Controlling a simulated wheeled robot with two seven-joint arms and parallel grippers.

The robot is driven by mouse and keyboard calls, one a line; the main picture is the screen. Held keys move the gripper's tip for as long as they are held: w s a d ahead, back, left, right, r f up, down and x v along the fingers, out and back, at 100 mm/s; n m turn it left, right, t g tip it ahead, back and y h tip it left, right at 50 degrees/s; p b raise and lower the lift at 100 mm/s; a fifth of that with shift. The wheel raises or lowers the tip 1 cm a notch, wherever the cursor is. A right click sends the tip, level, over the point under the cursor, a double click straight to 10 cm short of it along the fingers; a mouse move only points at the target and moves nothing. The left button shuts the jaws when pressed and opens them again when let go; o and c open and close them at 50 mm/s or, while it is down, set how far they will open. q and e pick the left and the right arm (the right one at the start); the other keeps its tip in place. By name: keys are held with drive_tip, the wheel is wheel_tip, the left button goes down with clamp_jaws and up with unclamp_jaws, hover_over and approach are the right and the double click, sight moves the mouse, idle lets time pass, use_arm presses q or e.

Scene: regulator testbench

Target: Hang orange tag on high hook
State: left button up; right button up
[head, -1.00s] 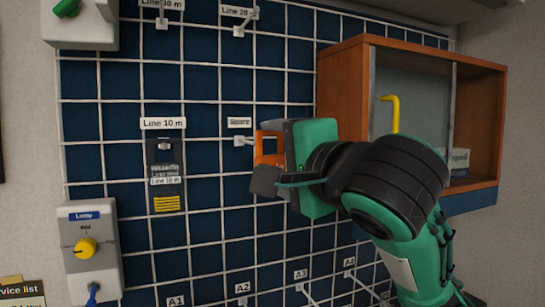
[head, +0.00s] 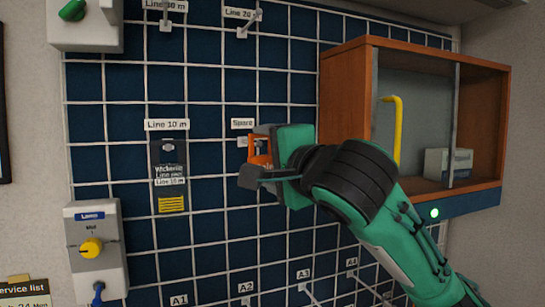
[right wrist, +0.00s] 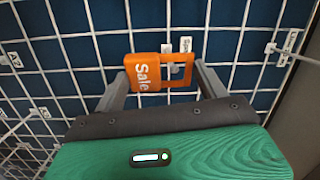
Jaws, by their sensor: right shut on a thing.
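My right gripper (head: 257,158) is shut on the orange tag (head: 262,150), in front of the grid wall just below the "Spare" label (head: 243,124). In the right wrist view the orange tag (right wrist: 146,75) sits between the two fingers (right wrist: 161,82), with "Sale" lettering and a rectangular opening. The "Spare" hook (right wrist: 175,69) shows through that opening; I cannot tell whether the tag touches it. Higher on the wall are the "Line 30 m" hook (head: 166,24) and the "Line 20 m" hook (head: 243,31), both bare. My left gripper is not in view.
A dark tag with yellow stripes (head: 168,178) hangs at "Line 10 m". An orange-brown cabinet (head: 345,95) with a yellow handle (head: 397,125) stands out at right. A lamp switch box (head: 93,225) is at left. Several lower hooks, such as A2 (head: 246,300), line the bottom.

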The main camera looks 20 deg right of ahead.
sight(266, 161)
drive_tip(key=shift+w, duration=0.9)
drive_tip(key=shift+w+a+f+b, duration=0.1)
drive_tip(key=shift+w+f+b, duration=0.3)
drive_tip(key=shift+w, duration=0.45)
drive_tip(key=o, duration=1)
drive_tip(key=shift+o, duration=0.2)
